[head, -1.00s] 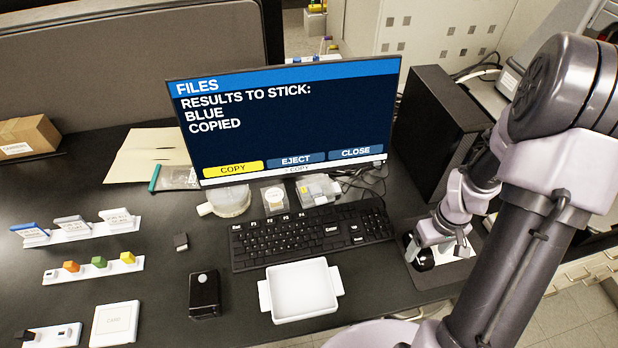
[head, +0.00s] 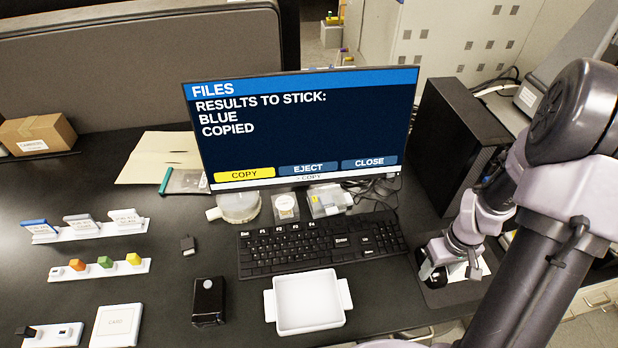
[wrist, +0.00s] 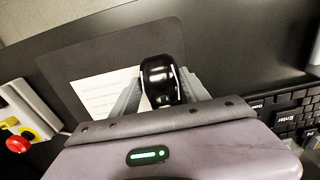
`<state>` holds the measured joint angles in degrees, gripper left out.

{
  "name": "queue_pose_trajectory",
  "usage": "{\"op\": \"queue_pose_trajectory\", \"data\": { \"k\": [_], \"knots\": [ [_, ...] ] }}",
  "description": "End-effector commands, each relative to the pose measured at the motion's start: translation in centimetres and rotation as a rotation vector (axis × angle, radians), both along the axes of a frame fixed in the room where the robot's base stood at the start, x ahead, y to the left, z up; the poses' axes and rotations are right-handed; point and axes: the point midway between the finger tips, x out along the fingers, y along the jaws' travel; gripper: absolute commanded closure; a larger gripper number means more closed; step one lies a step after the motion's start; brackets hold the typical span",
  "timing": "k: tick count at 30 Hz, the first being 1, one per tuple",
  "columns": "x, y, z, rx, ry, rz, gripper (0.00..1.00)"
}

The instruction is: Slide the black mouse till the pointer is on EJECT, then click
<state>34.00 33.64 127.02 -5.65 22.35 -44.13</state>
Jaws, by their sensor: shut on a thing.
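The monitor (head: 300,143) reads FILES, RESULTS TO STICK, BLUE, COPIED. COPY (head: 244,174) is yellow; EJECT (head: 308,168) and CLOSE (head: 369,162) are blue. The strip below them reads COPY. I cannot make out a pointer mark. The black mouse (wrist: 162,80) is between the fingers of my gripper (wrist: 165,92), which is shut on it. In the head view the gripper (head: 438,272) and the mouse are over the dark mat (head: 433,298) right of the keyboard, partly hidden by my arm.
The keyboard (head: 322,245) lies left of the mat, with a white tray (head: 310,302) in front of it. A black computer tower (head: 452,140) stands behind the mat. A white printed sheet (wrist: 95,95) lies on the mat. The mat's far-left part in the wrist view is bare.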

Motion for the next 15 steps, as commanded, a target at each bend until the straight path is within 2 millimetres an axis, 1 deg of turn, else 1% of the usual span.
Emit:
{"op": "queue_pose_trajectory", "data": {
  "k": [2, 15],
  "knots": [
    [0.0, -0.2, 0.0, 0.0, 0.0, -0.001, 0.87],
    [0.4, -4.4, 0.1, 0.0, 0.0, -0.002, 0.87]
  ]
}}
